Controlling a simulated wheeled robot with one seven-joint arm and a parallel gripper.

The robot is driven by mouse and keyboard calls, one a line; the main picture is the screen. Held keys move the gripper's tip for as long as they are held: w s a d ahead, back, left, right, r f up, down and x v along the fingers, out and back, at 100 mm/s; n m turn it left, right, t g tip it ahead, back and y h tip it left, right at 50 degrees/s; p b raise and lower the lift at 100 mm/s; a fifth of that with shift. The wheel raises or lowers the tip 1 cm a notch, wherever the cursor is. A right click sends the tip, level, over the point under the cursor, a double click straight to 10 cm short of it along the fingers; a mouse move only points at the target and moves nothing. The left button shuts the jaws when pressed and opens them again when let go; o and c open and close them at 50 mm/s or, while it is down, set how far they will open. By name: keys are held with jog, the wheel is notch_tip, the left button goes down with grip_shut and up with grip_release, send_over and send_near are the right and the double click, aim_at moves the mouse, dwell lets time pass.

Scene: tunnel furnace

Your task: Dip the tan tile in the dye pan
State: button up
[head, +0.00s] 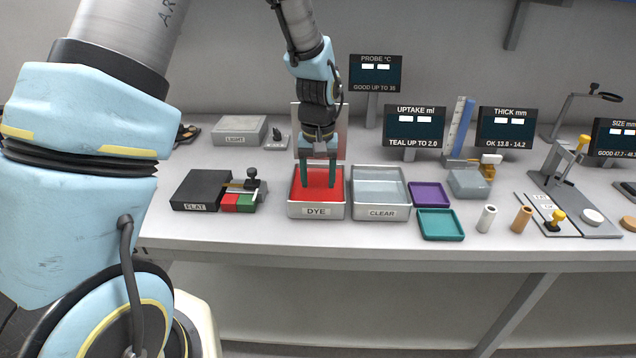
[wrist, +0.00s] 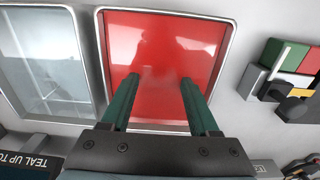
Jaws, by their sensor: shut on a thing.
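The dye pan (head: 296,211) is a grey-rimmed tray of red liquid, labelled DYE, near the middle of the bench in the head view. My gripper (head: 318,184) points down into it, and its two dark green fingers stand apart with their tips in the red liquid. In the wrist view my gripper (wrist: 160,82) also reaches into the red surface (wrist: 160,35). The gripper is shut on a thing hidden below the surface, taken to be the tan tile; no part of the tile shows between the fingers.
A CLEAR pan (head: 380,212) of pale liquid stands close on the right of the dye pan. Beyond it are a purple tray (head: 429,194) and a teal tray (head: 440,223). A dark FLAT block (head: 200,188) with a small fixture (head: 240,200) is on the left.

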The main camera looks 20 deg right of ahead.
aim_at(318, 190)
notch_tip(318, 190, up, 10)
jog(key=p, duration=0.7)
dwell(0.4)
